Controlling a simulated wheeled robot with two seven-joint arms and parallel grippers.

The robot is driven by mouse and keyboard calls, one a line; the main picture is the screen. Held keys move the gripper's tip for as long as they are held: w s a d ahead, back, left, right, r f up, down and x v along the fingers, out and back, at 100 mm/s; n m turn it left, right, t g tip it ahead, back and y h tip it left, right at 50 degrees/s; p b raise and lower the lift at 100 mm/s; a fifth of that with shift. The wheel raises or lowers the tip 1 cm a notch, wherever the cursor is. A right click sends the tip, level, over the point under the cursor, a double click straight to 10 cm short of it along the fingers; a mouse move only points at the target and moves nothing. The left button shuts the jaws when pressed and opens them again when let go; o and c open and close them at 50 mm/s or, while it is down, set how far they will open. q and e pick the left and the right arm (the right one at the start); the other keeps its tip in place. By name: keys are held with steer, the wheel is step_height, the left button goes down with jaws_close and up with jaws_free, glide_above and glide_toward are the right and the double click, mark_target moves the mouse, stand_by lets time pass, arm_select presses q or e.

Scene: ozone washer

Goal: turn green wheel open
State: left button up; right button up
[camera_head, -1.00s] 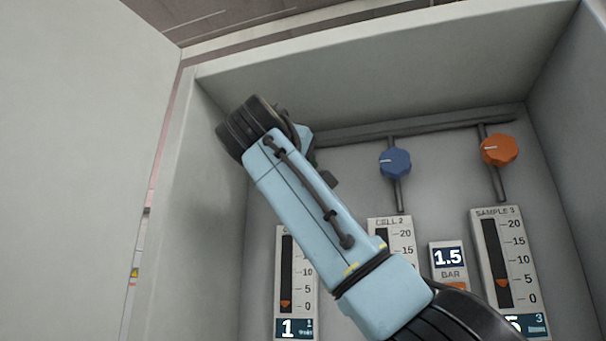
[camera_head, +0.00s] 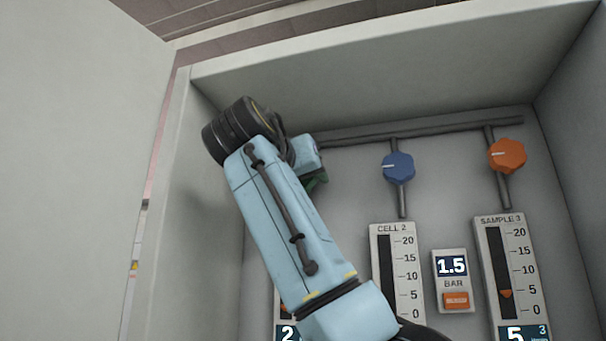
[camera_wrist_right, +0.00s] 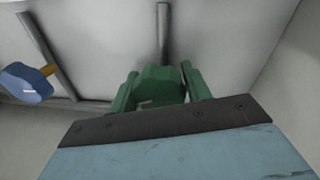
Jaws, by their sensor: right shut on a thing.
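The green wheel (camera_wrist_right: 160,87) shows in the right wrist view, between the two green fingers of my right gripper (camera_wrist_right: 158,92). The fingers are shut on it, one on each side. In the head view my right arm comes up from the bottom and covers the wheel; only a small dark green part beside the wrist shows, and I cannot tell whether it is finger or wheel. My left gripper is not in view.
A blue knob (camera_head: 398,167) and an orange knob (camera_head: 507,156) sit on pipes to the right. Below are the CELL 2 gauge (camera_head: 412,228), a 1.5 bar display (camera_head: 452,266) and the SAMPLE 3 gauge (camera_head: 494,235). Cabinet walls enclose the panel; an open door (camera_head: 75,180) is at left.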

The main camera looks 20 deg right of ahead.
steer(key=shift+r+m+p, duration=0.15)
steer(key=shift+m+p, duration=0.4)
steer(key=shift+m, duration=1.85)
steer(key=o, duration=0.9)
steer(key=shift+d, duration=0.1)
steer(key=shift+o, duration=0.2)
steer(key=shift+s+a, duration=0.25)
steer(key=b+v, duration=0.3)
steer(key=v, duration=1)
